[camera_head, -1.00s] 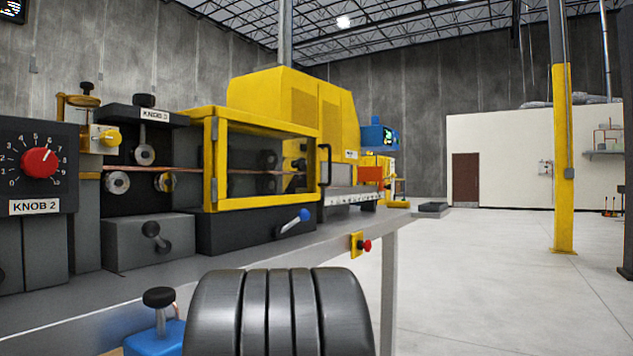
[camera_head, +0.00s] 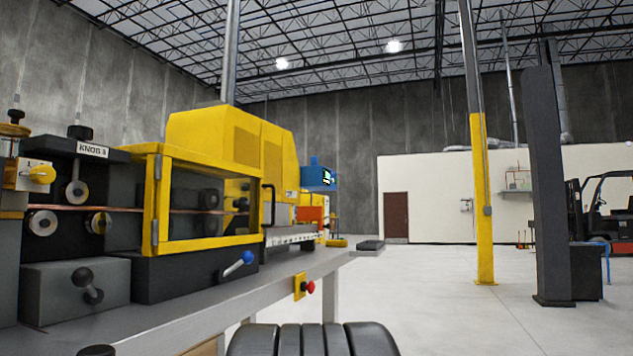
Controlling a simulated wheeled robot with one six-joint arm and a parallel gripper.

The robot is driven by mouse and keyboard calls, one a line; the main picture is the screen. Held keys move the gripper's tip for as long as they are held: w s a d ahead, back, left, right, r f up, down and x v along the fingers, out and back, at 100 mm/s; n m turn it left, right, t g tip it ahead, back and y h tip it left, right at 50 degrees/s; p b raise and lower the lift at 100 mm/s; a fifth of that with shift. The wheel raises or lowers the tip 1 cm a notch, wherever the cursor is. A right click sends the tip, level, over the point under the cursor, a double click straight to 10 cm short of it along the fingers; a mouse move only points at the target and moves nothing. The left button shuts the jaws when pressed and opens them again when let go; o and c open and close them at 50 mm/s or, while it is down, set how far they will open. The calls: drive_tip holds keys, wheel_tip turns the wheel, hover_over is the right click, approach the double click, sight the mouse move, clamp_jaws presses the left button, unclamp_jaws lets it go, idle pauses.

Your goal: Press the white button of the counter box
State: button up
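A blue box (camera_head: 317,176) with a small lit display stands at the far end of the machine line, right of the yellow machine housing. It looks like the counter box, but it is small and distant. I cannot make out a white button on it. My gripper is not in view. A dark ribbed part of my own arm shows at the bottom centre.
The grey workbench (camera_head: 190,325) carries a yellow-framed guard (camera_head: 158,198) and the yellow housing (camera_head: 232,139). A red stop button (camera_head: 310,287) sits on its front edge. A yellow post (camera_head: 482,200), dark column (camera_head: 551,185) and forklift (camera_head: 608,205) stand right. Open floor lies between.

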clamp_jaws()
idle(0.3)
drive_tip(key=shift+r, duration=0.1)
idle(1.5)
